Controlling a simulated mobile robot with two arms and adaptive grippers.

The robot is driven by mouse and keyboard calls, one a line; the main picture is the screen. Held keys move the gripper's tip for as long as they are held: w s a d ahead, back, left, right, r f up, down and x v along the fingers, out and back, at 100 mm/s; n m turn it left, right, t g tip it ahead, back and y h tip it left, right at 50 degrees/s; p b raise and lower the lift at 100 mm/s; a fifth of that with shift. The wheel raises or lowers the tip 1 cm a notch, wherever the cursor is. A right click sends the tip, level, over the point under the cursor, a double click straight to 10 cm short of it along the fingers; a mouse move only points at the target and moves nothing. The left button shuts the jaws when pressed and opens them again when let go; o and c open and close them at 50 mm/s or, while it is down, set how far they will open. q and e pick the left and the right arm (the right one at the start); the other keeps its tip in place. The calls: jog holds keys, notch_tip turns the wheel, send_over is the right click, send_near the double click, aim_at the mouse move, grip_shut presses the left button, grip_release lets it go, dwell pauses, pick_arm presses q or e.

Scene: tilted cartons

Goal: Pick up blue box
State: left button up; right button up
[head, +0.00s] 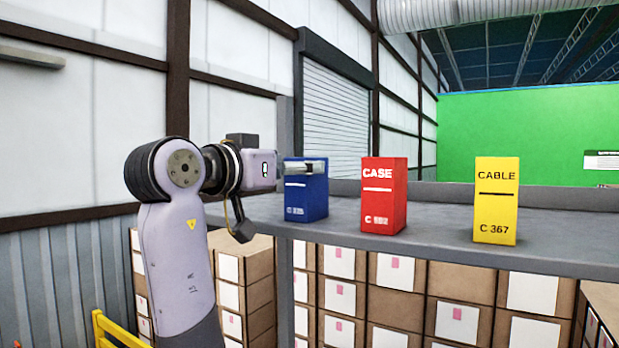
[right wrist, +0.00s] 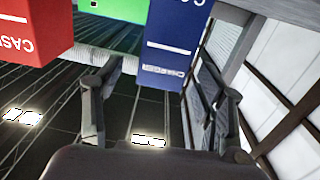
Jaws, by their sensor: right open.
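The blue box (head: 306,198) stands upright on the grey shelf top (head: 440,226), at the left of the row in the head view. My right gripper (head: 304,168) is beside it, and a pale finger crosses in front of the box's upper part and hides some of it. In the right wrist view the blue box (right wrist: 172,40) appears upside down, between the two spread fingers of my right gripper (right wrist: 161,64). The fingers are open; whether they touch the box I cannot tell. My left gripper is not in view.
A red box (head: 384,196) stands just right of the blue one, and it shows at the left in the right wrist view (right wrist: 32,30). A yellow box (head: 496,200) stands further right. Stacked cartons (head: 400,280) sit below the shelf top. A shutter door is behind.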

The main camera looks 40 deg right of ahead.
jog(key=shift+d+r, duration=0.1)
jog(key=shift+r, duration=0.1)
jog(key=p+x, duration=0.4)
jog(key=shift+w+r, duration=0.1)
jog(key=shift+w+d, duration=0.1)
jog(key=shift+d, duration=0.45)
jog(key=shift+a, duration=0.35)
jog(key=shift+c, duration=0.8)
jog(key=shift+d, duration=0.2)
jog(key=c, duration=0.5)
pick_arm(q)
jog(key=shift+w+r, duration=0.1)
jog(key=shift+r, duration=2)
pick_arm(e)
jog(key=shift+a, duration=0.1)
jog(key=c, duration=0.7)
